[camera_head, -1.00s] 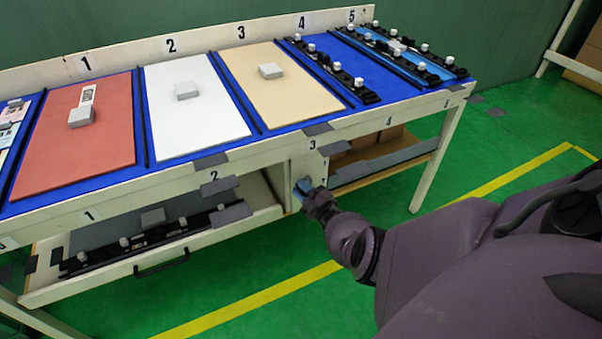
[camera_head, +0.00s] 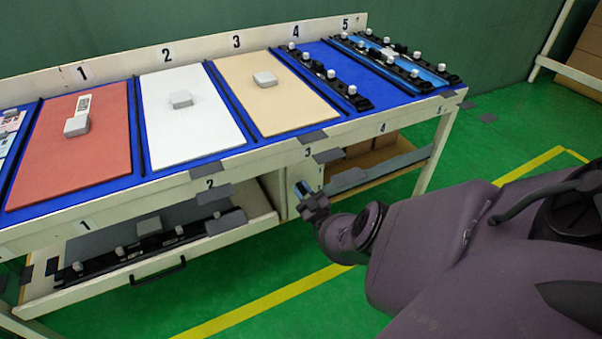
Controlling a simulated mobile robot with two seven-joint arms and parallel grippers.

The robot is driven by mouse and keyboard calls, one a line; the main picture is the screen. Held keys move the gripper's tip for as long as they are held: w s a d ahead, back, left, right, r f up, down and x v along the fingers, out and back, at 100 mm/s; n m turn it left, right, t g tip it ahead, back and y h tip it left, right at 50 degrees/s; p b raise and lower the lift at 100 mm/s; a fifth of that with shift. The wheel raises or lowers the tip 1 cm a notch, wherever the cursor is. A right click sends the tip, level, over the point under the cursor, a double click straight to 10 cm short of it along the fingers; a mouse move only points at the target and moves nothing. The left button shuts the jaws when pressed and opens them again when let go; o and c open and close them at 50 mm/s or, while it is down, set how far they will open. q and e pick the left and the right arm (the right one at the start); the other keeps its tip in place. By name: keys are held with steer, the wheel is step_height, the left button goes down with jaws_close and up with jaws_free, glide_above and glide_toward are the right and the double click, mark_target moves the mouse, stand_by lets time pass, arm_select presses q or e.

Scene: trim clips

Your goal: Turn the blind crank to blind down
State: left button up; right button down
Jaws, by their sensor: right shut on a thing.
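My right gripper (camera_head: 302,189) is in front of the cream upright panel between the lower compartments, below the table's front edge. Its fingers are small and dark and are shut on a small bluish thing, mostly hidden by the fingers. I cannot tell if this thing touches the panel. No blind and no clear crank shape show. My left gripper is not in view.
The long table (camera_head: 258,163) bears a red panel (camera_head: 100,160), a white panel (camera_head: 205,130), a beige panel (camera_head: 290,105) and black clip strips. A pulled-out drawer (camera_head: 120,288) stands left of the gripper.

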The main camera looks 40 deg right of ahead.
steer(key=shift+d+r+m+h, duration=0.1)
steer(key=shift+d+m+h, duration=0.1)
steer(key=shift+m+h, duration=0.25)
steer(key=c, duration=1)
jaws_free()
steer(key=p+v, duration=0.1)
steer(key=v, duration=1)
steer(key=shift+r, duration=0.1)
